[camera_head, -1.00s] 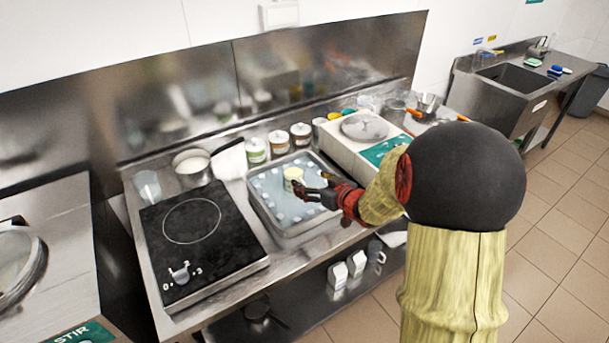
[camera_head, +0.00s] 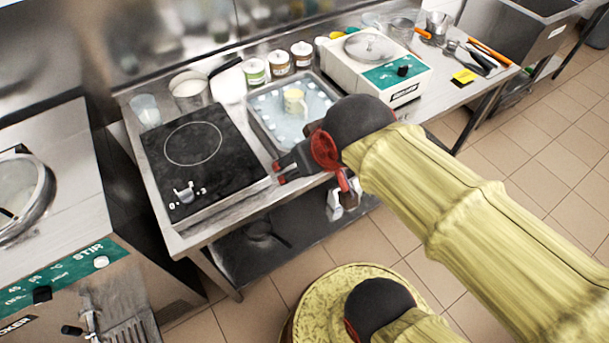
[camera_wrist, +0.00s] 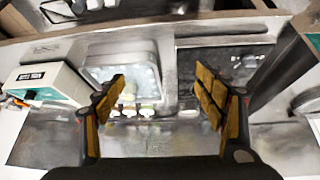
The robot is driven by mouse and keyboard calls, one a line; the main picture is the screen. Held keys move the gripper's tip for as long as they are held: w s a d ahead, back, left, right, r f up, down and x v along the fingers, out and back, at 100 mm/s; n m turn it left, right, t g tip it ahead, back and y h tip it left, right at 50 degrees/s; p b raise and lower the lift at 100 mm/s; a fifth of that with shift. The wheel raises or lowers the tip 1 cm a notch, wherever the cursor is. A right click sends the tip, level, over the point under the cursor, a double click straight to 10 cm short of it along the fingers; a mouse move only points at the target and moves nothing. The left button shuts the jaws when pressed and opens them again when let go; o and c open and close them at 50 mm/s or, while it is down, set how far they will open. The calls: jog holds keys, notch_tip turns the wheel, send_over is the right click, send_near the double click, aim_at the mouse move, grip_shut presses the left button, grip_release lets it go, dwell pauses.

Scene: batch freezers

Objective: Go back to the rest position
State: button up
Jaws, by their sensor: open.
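My gripper (camera_head: 281,171) is open and empty, with its two fingers spread apart in the wrist view (camera_wrist: 160,98). In the head view it hovers by the front of the counter, between the black hob (camera_head: 205,160) and the steel tray (camera_head: 262,122). My yellow-sleeved arm reaches in from the lower right. A pale yellow cup (camera_head: 294,101) stands upright in the ice bath in the tray, apart from my gripper. My wrist and forearm hide the tray's front right corner.
A white machine with a green panel (camera_head: 397,73) stands right of the tray. Several jars (camera_head: 279,61) and a pot (camera_head: 190,90) line the back. A batch freezer marked STIR (camera_head: 75,262) stands at left. The tiled floor (camera_head: 540,150) at right is clear.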

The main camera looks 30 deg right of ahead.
jog(key=shift+g+y, duration=0.4)
jog(key=s+a, duration=0.2)
jog(key=s, duration=0.1)
jog(key=shift+s+a+f, duration=0.1)
jog(key=shift+s+a, duration=0.05)
dwell(0.7)
